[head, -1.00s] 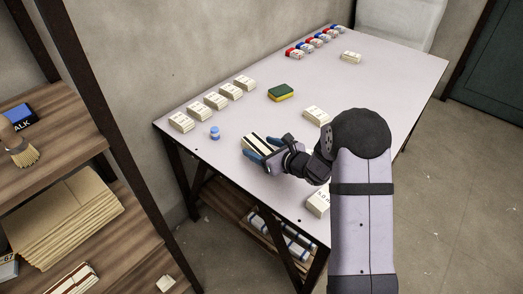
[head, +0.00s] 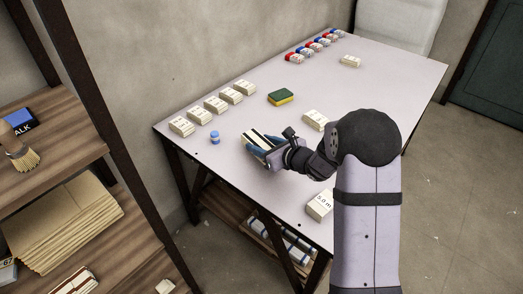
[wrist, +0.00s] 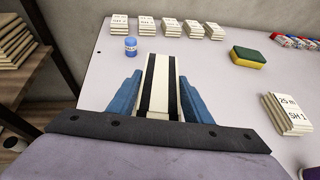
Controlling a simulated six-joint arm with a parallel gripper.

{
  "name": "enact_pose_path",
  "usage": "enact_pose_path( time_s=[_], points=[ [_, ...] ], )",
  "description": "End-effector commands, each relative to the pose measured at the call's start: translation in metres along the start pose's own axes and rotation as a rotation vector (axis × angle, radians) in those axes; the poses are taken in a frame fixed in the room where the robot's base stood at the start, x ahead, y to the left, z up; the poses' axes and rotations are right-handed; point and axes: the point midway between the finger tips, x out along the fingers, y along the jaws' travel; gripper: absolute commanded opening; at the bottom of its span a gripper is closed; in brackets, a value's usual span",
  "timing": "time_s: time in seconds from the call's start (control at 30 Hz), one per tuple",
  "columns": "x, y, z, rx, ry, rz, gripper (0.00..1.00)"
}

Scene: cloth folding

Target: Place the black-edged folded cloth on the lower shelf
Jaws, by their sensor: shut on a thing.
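The black-edged folded cloth (head: 258,137) is cream with dark bands and is at the near left part of the table top. In the wrist view the cloth (wrist: 161,84) runs lengthwise between the two blue fingers. My gripper (wrist: 160,92) is shut on it, one finger along each long side. In the head view my gripper (head: 266,145) partly hides the cloth. I cannot tell whether the cloth touches the table. A lower shelf (head: 222,196) under the table holds several pale rolled or folded items.
A small blue bottle (head: 214,138) stands close left of the cloth. A row of cream packs (head: 217,105) lines the back edge. A sponge (head: 281,97) and a labelled pack (head: 316,121) lie further right. A wooden rack (head: 60,171) with stacked tan cloths stands at left.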

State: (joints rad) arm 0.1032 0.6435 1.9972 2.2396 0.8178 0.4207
Motion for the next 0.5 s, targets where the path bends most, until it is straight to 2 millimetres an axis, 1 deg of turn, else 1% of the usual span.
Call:
enact_pose_path(
  time_s=[0.03, 0.2, 0.33, 0.5],
  points=[
    [-0.004, 0.0, 0.012, -0.005, -0.005, -0.001, 0.18],
    [-0.015, 0.0, 0.038, -0.004, -0.005, -0.001, 0.18],
    [-0.021, 0.0, 0.052, -0.004, -0.003, 0.0, 0.18],
    [-0.024, 0.0, 0.06, -0.002, -0.002, 0.0, 0.18]
  ],
)
